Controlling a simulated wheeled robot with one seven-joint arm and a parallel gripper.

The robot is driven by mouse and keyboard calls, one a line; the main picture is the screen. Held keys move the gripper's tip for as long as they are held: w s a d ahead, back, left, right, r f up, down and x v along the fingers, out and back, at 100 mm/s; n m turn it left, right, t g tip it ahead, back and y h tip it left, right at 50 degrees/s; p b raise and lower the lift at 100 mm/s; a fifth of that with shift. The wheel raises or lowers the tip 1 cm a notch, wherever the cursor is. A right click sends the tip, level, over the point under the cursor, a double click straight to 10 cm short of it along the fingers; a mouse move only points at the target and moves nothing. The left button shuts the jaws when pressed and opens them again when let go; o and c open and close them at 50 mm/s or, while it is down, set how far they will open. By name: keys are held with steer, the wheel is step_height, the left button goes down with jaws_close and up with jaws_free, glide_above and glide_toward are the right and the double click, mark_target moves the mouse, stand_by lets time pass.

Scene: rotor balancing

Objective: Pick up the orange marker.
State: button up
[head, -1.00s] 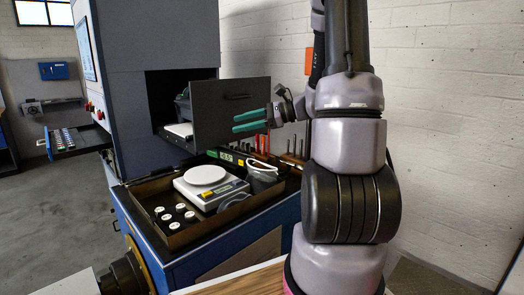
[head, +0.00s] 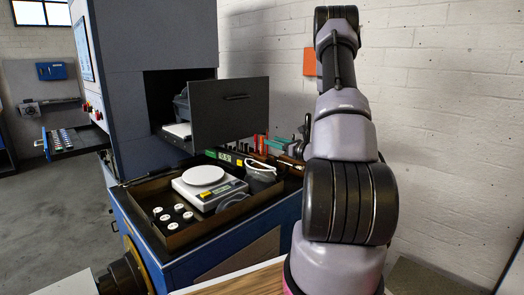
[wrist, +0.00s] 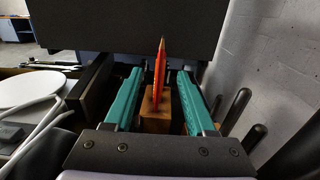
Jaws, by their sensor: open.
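A slim red-orange pointed item, apparently the orange marker (wrist: 161,62), stands upright in a wooden block (wrist: 155,112) in the wrist view. My gripper (wrist: 158,75) is open, with one teal finger on each side of the marker and block. Gaps show on both sides, so the fingers do not appear to touch it. In the head view my gripper (head: 276,143) is low beside the tool rack, partly hidden by my arm. Red upright items (head: 259,143) show just left of it; which one is the marker is unclear there.
A brown tray (head: 178,242) holds a white scale (head: 210,188) and several white-topped weights (head: 166,217). Dark upright handles (wrist: 236,108) stand right of the gripper. A white wall is at the right.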

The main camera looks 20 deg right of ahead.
steer(key=x, duration=0.5)
steer(key=shift+w+f, duration=0.15)
steer(key=shift+f, duration=0.05)
steer(key=shift+c, duration=0.3)
jaws_close()
steer(key=shift+r, duration=0.1)
step_height(320, 180, up, 10)
steer(key=c, duration=0.8)
jaws_free()
jaws_close()
